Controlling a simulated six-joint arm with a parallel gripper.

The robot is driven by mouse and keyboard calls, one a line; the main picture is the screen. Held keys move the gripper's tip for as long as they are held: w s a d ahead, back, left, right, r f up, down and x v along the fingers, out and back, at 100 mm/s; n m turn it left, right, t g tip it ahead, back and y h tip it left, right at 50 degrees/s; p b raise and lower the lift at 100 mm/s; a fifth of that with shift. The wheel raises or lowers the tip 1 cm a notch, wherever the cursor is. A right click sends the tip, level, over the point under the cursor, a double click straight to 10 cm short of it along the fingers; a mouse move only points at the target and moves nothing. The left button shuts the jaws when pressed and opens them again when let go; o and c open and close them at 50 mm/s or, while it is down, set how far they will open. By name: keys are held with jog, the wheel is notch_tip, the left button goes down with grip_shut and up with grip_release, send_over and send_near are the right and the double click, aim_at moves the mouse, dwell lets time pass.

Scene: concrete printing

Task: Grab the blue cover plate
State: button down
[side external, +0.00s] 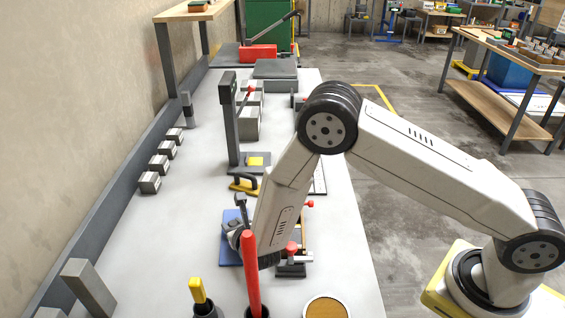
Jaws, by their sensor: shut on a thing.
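The blue cover plate (228,252) is a flat blue piece at the near middle of the bench, partly hidden by my wrist and by a red upright handle. My gripper (236,232) is at the plate, at the lower end of my arm. It is shut on the blue cover plate, though the fingertips are small and largely hidden. Whether the plate is raised off the bench or resting on it cannot be told.
The red handle (252,275) and a yellow-handled tool (198,292) stand close in front. A red-knobbed clamp (291,262) is just right of the plate. A dark upright stand (231,120) rises behind. Several metal blocks (158,163) line the left; bench (120,240) there is partly clear.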

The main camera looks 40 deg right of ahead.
jog(key=shift+r, duration=0.15)
jog(key=shift+r, duration=0.8)
jog(key=s+d+r, duration=0.3)
jog(key=s+r, duration=0.8)
jog(key=s, duration=0.2)
jog(key=shift+s, duration=0.35)
jog(key=shift+d, duration=0.1)
